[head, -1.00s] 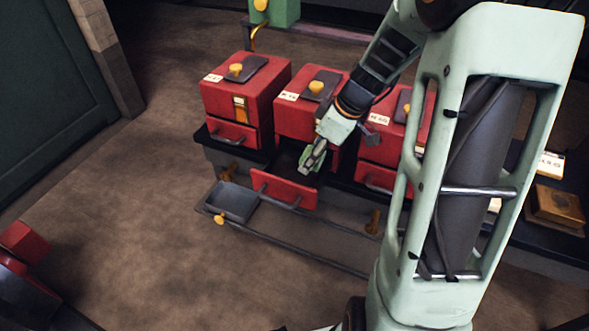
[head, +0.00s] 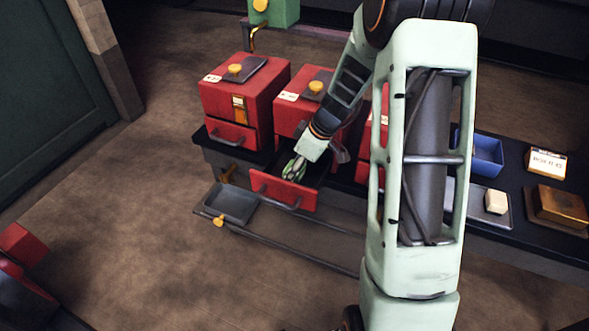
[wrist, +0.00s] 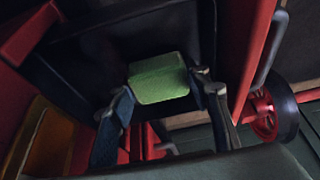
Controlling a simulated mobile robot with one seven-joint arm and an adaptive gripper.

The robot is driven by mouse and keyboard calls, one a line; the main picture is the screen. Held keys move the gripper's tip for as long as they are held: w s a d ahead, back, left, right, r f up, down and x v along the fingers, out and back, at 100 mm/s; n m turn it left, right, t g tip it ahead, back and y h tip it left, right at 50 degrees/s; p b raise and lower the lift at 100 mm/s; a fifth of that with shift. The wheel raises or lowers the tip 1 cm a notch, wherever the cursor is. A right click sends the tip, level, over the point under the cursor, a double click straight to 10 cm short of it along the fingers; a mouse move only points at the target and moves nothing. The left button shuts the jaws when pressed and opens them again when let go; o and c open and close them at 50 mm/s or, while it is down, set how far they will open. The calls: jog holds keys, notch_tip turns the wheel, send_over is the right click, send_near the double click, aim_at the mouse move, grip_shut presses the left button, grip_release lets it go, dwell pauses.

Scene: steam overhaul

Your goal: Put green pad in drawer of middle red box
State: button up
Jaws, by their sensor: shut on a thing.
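The middle red box (head: 290,120) stands between two other red boxes on a dark bench, and its drawer (head: 283,191) is pulled out towards me. My gripper (head: 294,170) points down into the open drawer, behind its red front. In the wrist view the gripper's fingers (wrist: 163,92) are shut on the green pad (wrist: 158,78), with one finger on each side. Dark drawer walls surround the pad there. I cannot tell whether the pad touches the drawer floor. In the head view the gripper mostly hides the pad.
The left red box (head: 235,105) has its drawer shut. The right red box (head: 378,140) is partly behind my arm. A grey tray (head: 232,205) sits low in front. A blue bin (head: 483,155) and a brown box (head: 560,206) stand on the right.

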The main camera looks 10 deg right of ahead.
jog(key=shift+f, duration=0.1)
jog(key=shift+f, duration=0.1)
jog(key=o, duration=1)
jog(key=shift+d+r, duration=0.1)
jog(key=shift+r, duration=0.45)
jog(key=p+v, duration=0.1)
jog(key=v, duration=1)
jog(key=shift+s+r+p, duration=0.1)
jog(key=shift+r+p, duration=0.05)
jog(key=shift+p, duration=0.25)
